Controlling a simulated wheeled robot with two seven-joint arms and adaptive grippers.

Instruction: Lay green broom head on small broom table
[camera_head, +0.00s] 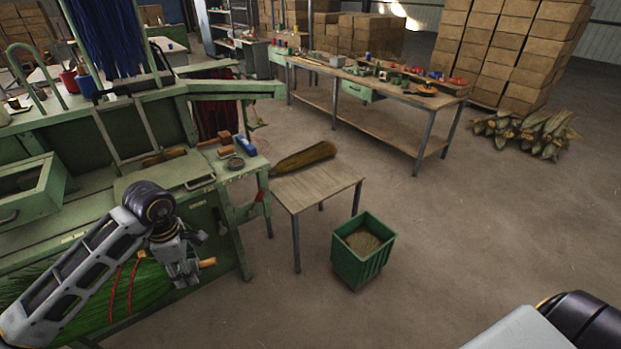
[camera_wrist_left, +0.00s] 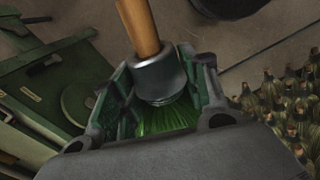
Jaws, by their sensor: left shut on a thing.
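My left gripper (camera_head: 185,265) is shut on the neck of the green broom head (camera_head: 150,287). Its short wooden handle stub (camera_head: 207,262) sticks out to the right of the jaws. Green bristles with red bands spread to the lower left, partly behind my arm. In the left wrist view the wooden handle (camera_wrist_left: 140,25), a dark collar and some green bristles (camera_wrist_left: 165,120) show between the jaws. The small broom table (camera_head: 320,188) stands to the right of and beyond the gripper. A tan broom head (camera_head: 305,158) lies along its back edge. My right gripper is out of view.
A green bin (camera_head: 362,250) stands on the floor before the small table. A green machine (camera_head: 110,170) with a cluttered ledge borders the table's left side. A long workbench (camera_head: 375,95) stands behind. The small table's front half is bare. Open floor lies to the right.

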